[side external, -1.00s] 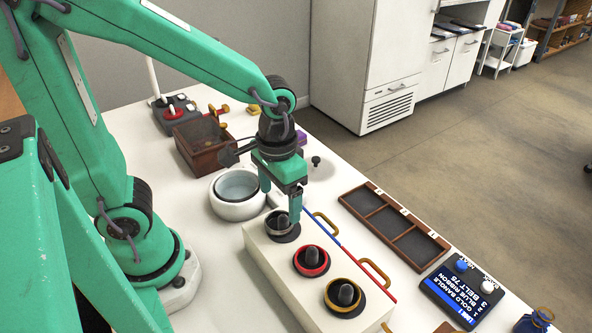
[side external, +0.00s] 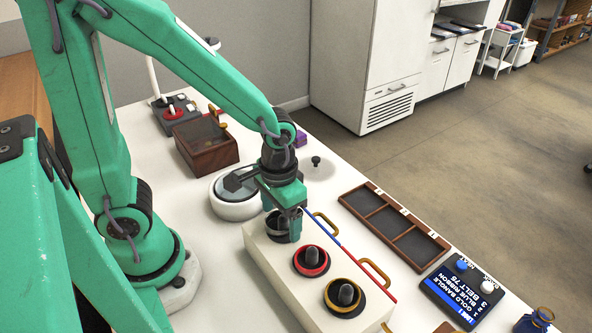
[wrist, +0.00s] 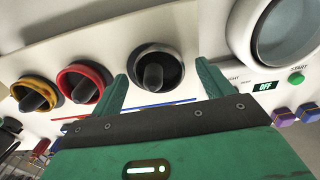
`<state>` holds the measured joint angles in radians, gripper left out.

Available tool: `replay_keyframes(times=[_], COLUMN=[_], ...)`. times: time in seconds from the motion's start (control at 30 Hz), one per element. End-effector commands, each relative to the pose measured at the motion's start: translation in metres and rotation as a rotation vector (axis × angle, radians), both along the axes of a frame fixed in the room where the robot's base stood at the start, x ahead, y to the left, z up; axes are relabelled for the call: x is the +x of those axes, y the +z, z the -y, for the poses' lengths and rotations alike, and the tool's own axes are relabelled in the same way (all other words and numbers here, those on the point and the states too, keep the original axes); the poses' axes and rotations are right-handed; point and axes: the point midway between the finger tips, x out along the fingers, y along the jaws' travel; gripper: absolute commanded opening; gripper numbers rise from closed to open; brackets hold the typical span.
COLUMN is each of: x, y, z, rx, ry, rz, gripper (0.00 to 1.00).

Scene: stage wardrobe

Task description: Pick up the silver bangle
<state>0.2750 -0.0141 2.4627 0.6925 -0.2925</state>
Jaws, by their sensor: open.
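The silver bangle (wrist: 155,46) sits around a dark post on the white box, at the end of a row of three. In the side view the bangle (side external: 271,237) is partly hidden by my gripper (side external: 284,222). The wrist view shows my gripper (wrist: 161,70) open, with one finger on either side of the bangle and post. Nothing is held. I cannot tell whether the fingers touch the bangle.
A red bangle (side external: 325,267) and a gold bangle (side external: 330,303) sit around their own posts on the white box (side external: 262,262). A round white device (side external: 236,211) stands close behind. A brown compartment tray (side external: 349,205) lies to the right.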

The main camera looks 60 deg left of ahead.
Motion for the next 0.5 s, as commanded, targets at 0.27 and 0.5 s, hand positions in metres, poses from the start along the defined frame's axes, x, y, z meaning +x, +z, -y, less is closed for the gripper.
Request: replay_keyframes(times=[0.27,0.5], x=[0.0000,0.0000], y=[0.0002,0.0003], z=[0.0000,0.0000], rx=[0.000,0.000], ry=[0.000,0.000], rz=[0.000,0.000], gripper=[0.79,0.58])
